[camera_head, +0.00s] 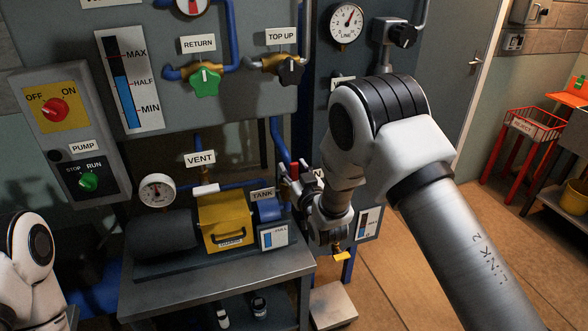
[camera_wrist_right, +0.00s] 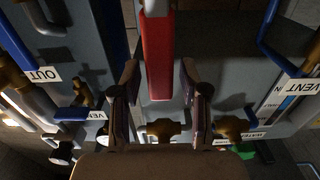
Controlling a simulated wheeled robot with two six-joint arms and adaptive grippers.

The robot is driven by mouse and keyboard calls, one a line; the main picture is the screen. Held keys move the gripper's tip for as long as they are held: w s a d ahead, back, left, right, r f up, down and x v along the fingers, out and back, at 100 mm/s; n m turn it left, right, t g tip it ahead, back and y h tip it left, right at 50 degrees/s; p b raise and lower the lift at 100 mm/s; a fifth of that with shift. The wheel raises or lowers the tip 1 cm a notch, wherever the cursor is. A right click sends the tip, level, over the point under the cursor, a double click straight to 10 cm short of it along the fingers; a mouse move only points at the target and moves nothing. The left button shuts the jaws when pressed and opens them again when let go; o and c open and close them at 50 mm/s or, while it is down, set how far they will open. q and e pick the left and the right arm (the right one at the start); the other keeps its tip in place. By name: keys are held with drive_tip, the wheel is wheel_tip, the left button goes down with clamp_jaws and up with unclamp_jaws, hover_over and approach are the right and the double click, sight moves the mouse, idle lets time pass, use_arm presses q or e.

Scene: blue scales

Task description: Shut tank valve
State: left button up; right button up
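A red lever handle (camera_wrist_right: 158,55) stands between the two fingers of my right gripper (camera_wrist_right: 160,85) in the right wrist view. The fingers are apart, with a gap on each side of the lever. In the head view the red handle (camera_head: 295,170) shows small beside my right gripper (camera_head: 289,181), just right of the TANK label (camera_head: 262,194). The valve body is hidden behind the gripper and wrist. My left arm shows only as a link at the lower left; its gripper is out of view.
A yellow box (camera_head: 224,218) and a grey motor (camera_head: 163,237) sit on a metal bench (camera_head: 215,285). The VENT label (camera_head: 200,159), a white-handled valve and a gauge (camera_head: 157,190) are left of my gripper. A blue pipe (camera_head: 279,140) runs down close by.

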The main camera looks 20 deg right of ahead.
clamp_jaws()
drive_tip(key=shift+d, duration=0.15)
drive_tip(key=d+f+m+b, duration=0.9)
drive_tip(key=m+b, duration=0.6)
drive_tip(key=m, duration=0.3)
drive_tip(key=shift+w+d+f, duration=0.15)
drive_tip(key=shift+d+f, duration=0.1)
drive_tip(key=shift+f, duration=0.35)
drive_tip(key=shift+o, duration=2)
unclamp_jaws()
